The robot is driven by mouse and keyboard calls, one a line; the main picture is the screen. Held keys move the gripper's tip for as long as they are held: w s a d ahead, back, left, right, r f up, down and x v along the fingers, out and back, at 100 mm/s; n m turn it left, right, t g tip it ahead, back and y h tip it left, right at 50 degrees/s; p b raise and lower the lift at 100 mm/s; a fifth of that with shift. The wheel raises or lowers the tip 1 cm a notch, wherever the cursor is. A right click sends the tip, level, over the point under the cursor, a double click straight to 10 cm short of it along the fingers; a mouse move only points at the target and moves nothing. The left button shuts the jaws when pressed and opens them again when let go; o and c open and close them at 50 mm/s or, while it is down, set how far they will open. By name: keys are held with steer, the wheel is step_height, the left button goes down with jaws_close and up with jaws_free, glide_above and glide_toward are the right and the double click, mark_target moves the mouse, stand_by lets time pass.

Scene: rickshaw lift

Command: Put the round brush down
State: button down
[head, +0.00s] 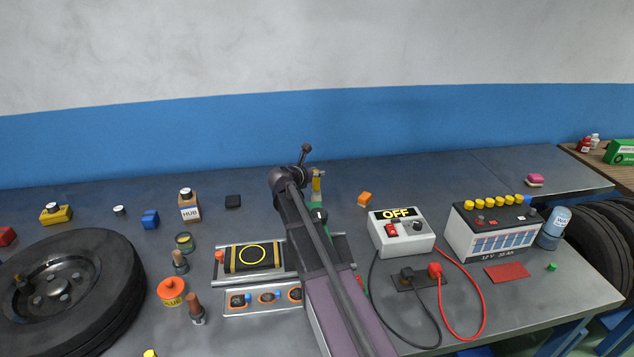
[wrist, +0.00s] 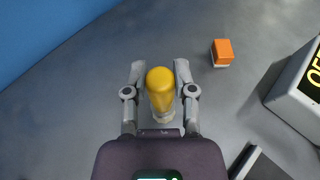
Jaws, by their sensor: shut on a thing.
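The round brush shows in the wrist view as a rounded yellow handle (wrist: 160,88) with a paler, greyish lower part. My gripper (wrist: 160,72) has one grey finger on each side of it and is shut on it. In the head view a small yellow part of the brush (head: 317,182) shows beside my arm, over the back middle of the bench. My arm hides most of the gripper there. The brush's lower end is mostly hidden, and I cannot tell whether it touches the bench.
An orange block (head: 364,198) lies just right of the brush. The OFF switch box (head: 402,232) and a battery (head: 492,230) stand farther right. Bare grey bench (head: 420,180) surrounds the brush.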

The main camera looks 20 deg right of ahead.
mark_target(314, 181)
steer(key=shift+f+b, duration=1.4)
steer(key=shift+f, duration=0.35)
steer(key=shift+c, duration=2.2)
jaws_free()
steer(key=shift+r, duration=0.25)
steer(key=p+v, duration=0.4)
steer(key=v, duration=0.8)
steer(key=shift+f, duration=0.1)
